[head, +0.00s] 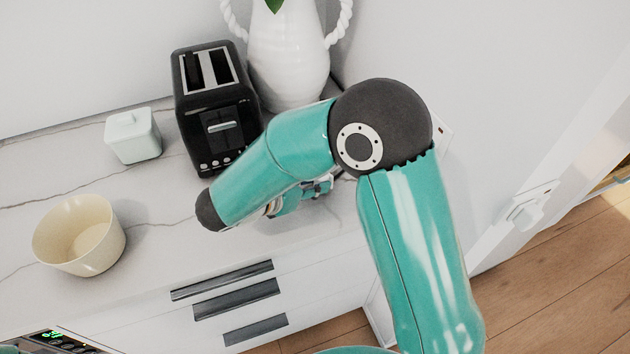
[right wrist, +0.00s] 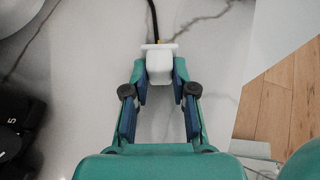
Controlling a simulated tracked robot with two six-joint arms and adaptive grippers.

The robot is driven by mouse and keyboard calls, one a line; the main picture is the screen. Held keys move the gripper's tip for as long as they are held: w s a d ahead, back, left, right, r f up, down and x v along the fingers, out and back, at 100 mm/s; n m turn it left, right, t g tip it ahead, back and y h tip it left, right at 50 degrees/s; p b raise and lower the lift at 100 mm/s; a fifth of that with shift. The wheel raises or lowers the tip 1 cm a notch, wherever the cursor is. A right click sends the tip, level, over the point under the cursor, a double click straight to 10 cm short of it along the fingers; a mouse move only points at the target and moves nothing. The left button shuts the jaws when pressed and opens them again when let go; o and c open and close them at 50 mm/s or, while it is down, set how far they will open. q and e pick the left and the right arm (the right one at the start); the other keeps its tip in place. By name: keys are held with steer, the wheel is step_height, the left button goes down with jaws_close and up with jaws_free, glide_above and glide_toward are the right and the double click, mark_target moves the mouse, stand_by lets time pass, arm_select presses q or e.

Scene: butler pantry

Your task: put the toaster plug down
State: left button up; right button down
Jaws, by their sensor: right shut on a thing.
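The white toaster plug (right wrist: 159,65) is between the fingertips of my right gripper (right wrist: 160,80) in the right wrist view, with its dark cord running up and away. The gripper is shut on it, over the marble counter. I cannot tell whether the plug touches the counter. In the head view my right gripper (head: 318,188) is mostly hidden behind my teal arm, and the plug does not show. The black toaster (head: 222,128) stands left of that arm; its dark edge with knobs shows in the right wrist view (right wrist: 22,118). My left gripper is not in view.
A white vase (head: 288,60) stands behind the arm, right of the toaster. A small pale lidded jar (head: 133,140) and a cream bowl (head: 80,240) stand to the left. The marble counter (head: 160,215) is clear between bowl and toaster. Its front edge drops to drawers (head: 235,295) and wooden floor.

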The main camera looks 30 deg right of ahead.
steer(key=shift+f+b, duration=0.45)
steer(key=shift+f, duration=0.15)
steer(key=c, duration=0.7)
jaws_free()
steer(key=shift+r, duration=0.1)
steer(key=shift+r, duration=0.1)
steer(key=shift+a+r+p, duration=0.2)
steer(key=shift+r+p, duration=0.3)
steer(key=shift+r, duration=0.1)
steer(key=b+v, duration=0.1)
steer(key=v, duration=1)
steer(key=shift+a, duration=0.3)
